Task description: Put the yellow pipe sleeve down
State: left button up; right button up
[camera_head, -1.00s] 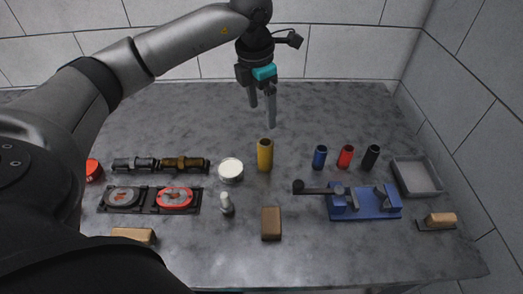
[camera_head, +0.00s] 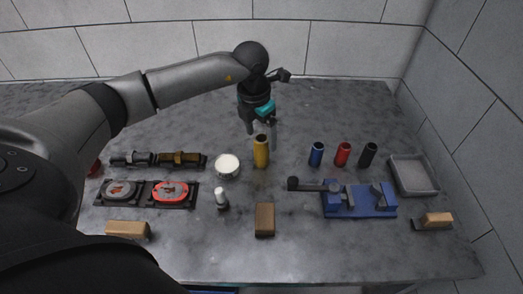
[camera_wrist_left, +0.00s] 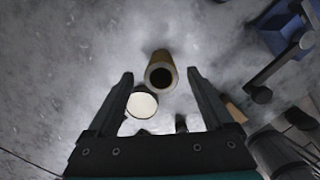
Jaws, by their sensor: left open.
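The yellow pipe sleeve (camera_head: 261,152) stands upright on the grey bench, near its middle. My left gripper (camera_head: 261,130) is open just behind and above it in the head view. In the left wrist view the sleeve (camera_wrist_left: 160,72) shows its open top end, between and beyond the two spread fingers of the left gripper (camera_wrist_left: 159,78). I cannot tell whether a finger touches it. My right gripper is not in view.
A white round lid (camera_head: 227,166) stands close left of the sleeve. Blue (camera_head: 316,154), red (camera_head: 342,154) and black (camera_head: 368,155) sleeves stand to the right. A blue fixture (camera_head: 360,200) and grey tray (camera_head: 413,176) lie farther right. A brown block (camera_head: 265,220) lies in front.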

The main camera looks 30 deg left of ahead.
pick_arm(q)
jog(key=f, duration=0.4)
jog(key=shift+w+d+f, duration=0.15)
jog(key=shift+w+f, duration=0.1)
jog(key=shift+f, duration=0.15)
grip_shut()
jog(key=shift+w+r, duration=0.1)
dwell(0.5)
